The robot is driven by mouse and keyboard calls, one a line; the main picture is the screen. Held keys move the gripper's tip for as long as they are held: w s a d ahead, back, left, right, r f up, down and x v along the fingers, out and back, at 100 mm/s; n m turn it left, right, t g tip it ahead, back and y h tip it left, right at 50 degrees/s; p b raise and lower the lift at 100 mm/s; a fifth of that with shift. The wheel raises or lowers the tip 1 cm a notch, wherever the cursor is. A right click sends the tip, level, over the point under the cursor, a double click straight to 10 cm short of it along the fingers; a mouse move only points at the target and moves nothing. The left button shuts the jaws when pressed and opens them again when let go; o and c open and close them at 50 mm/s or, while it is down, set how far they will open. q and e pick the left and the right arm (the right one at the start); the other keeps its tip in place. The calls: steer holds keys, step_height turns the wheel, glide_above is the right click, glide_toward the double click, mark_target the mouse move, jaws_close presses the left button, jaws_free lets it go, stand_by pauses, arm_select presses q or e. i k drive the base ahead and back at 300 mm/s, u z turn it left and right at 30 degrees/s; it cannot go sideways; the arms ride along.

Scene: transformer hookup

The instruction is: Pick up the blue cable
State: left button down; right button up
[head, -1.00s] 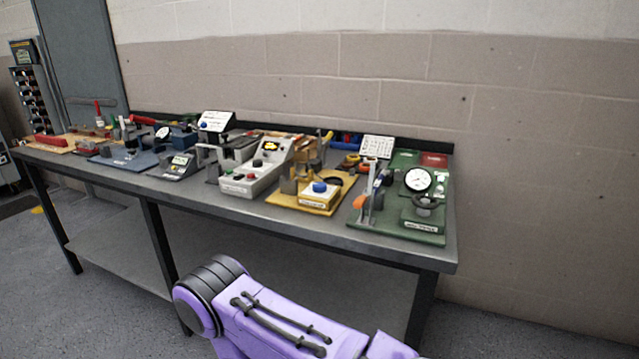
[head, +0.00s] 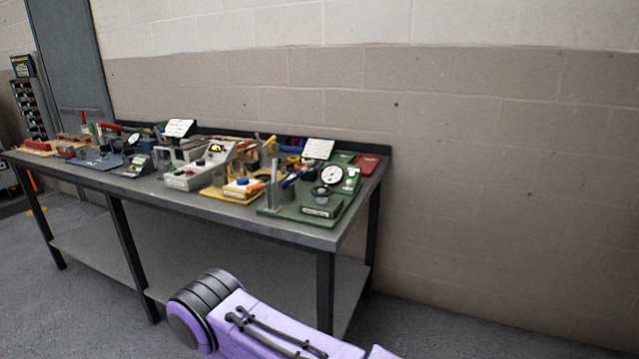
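I cannot make out a blue cable for certain. Small blue items (head: 291,143) show at the back of the workbench (head: 305,233), behind the yellow-based device, too small to identify. Neither gripper is in view. Only a purple and black link of one of my arms shows at the bottom, in front of the bench.
Several devices crowd the bench top: a green-based gauge unit (head: 333,208) at the right end, a yellow-based unit (head: 214,191) and a grey control box (head: 185,181). A lower shelf (head: 190,262) looks bare. Floor (head: 440,335) at the right is clear.

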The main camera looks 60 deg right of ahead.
mark_target(293, 178)
steer(key=z, duration=1.15)
